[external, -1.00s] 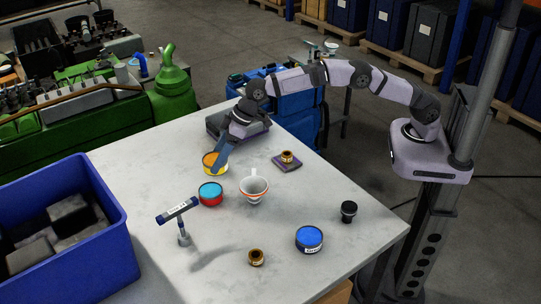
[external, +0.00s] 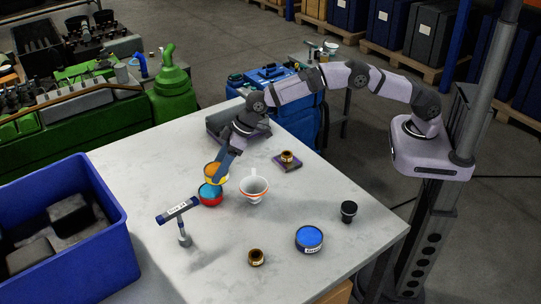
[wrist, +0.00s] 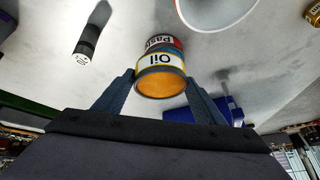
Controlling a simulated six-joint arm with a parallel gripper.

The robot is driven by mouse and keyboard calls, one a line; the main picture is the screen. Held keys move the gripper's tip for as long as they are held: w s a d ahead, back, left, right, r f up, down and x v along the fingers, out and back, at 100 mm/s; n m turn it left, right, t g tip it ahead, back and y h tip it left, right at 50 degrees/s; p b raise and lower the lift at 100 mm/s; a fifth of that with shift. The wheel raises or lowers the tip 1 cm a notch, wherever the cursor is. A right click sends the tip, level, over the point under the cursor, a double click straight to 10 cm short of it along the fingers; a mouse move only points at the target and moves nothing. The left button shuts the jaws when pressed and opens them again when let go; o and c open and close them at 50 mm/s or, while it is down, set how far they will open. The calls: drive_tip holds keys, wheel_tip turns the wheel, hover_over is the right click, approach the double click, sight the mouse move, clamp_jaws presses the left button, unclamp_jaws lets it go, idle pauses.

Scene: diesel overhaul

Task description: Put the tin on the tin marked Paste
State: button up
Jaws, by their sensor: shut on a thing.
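My gripper (external: 219,169) is shut on a yellow tin with an orange top (external: 215,171); in the wrist view this tin (wrist: 161,77) is marked Oil and sits between my two fingers (wrist: 161,92). The tin marked Paste (external: 210,197) is red with a light blue top and stands on the table. In the external view it is just in front of the held tin, partly overlapping it. In the wrist view the Paste tin (wrist: 163,43) shows beyond the Oil tin, mostly hidden. I cannot tell the gap between them.
A white mug (external: 254,190) stands close to the right of the Paste tin. A T-shaped blue-grey tool (external: 178,211) stands front left. A blue tin (external: 309,239), a brass part (external: 256,257) and a black cylinder (external: 349,211) are further right. A blue bin (external: 120,240) is at left.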

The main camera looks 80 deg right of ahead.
drive_tip(key=shift+f+p, duration=0.7)
drive_tip(key=shift+f, duration=1.15)
drive_tip(key=shift+f, duration=0.15)
drive_tip(key=o, duration=1.5)
drive_tip(key=shift+c, duration=0.2)
drive_tip(key=b+v, duration=0.4)
drive_tip(key=v, duration=0.8)
drive_tip(key=shift+s, duration=0.1)
